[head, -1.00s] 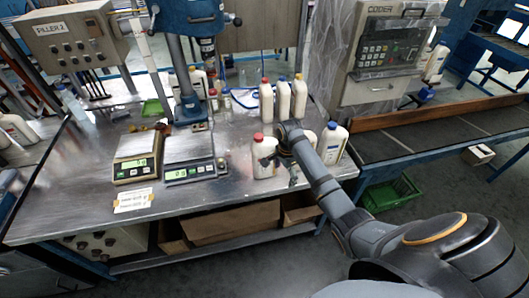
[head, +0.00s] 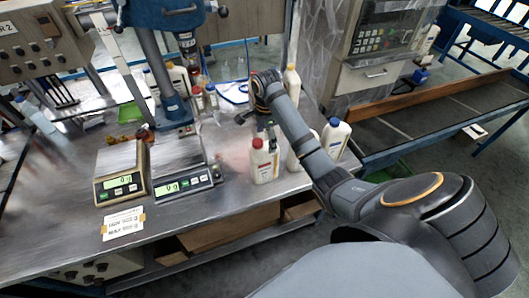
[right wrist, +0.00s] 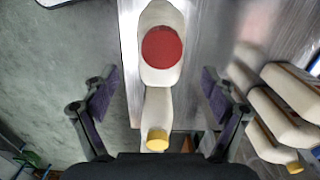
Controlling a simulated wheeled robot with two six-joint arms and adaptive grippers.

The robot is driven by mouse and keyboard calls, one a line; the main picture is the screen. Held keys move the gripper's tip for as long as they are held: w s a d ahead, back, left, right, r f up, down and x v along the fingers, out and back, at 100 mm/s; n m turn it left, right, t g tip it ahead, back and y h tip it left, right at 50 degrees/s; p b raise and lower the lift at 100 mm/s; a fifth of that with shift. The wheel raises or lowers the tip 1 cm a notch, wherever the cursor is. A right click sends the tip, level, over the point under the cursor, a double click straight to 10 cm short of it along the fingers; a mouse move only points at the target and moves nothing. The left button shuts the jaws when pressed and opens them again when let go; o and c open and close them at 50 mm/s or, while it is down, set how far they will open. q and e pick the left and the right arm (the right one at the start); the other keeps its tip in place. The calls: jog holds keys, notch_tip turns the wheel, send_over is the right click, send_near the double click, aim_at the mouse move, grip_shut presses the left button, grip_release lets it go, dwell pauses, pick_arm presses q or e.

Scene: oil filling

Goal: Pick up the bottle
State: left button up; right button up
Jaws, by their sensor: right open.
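A white bottle with a red cap (head: 264,165) stands upright near the front of the metal table, right of the scales. My right gripper (head: 257,122) is open and empty, above and just behind this bottle, partly hidden by my arm. In the right wrist view a red-capped bottle (right wrist: 162,72) stands beyond the gap between the open fingers (right wrist: 157,95), and a yellow-capped bottle (right wrist: 157,108) shows between them. A blue-capped bottle (head: 334,140) stands to the right, with another white bottle (head: 296,158) partly behind my arm. My left gripper is out of view.
Two scales (head: 122,172) stand left of the red-capped bottle. More bottles (right wrist: 285,110) stand close on the right in the wrist view.

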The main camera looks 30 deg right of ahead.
aim_at(265, 143)
jog(key=f, duration=0.1)
jog(key=f+b, duration=0.1)
jog(key=f, duration=0.1)
jog(key=shift+w, duration=0.2)
jog(key=shift+w+f+b, duration=0.15)
jog(key=shift+f+b, duration=0.2)
jog(key=f+b, duration=0.2)
jog(key=shift+s+a+f+b, duration=0.15)
jog(key=shift+s+f+b, duration=0.15)
jog(key=shift+s+f, duration=0.05)
jog(key=shift+f+p, duration=0.45)
jog(key=shift+f, duration=0.3)
jog(key=shift+w+f, duration=0.15)
jog(key=shift+f, duration=0.05)
jog(key=c, duration=1.1)
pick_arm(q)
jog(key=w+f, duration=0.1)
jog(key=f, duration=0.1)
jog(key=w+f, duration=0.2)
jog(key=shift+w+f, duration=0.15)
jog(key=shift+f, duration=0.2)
pick_arm(e)
jog(key=shift+r, duration=0.15)
grip_shut()
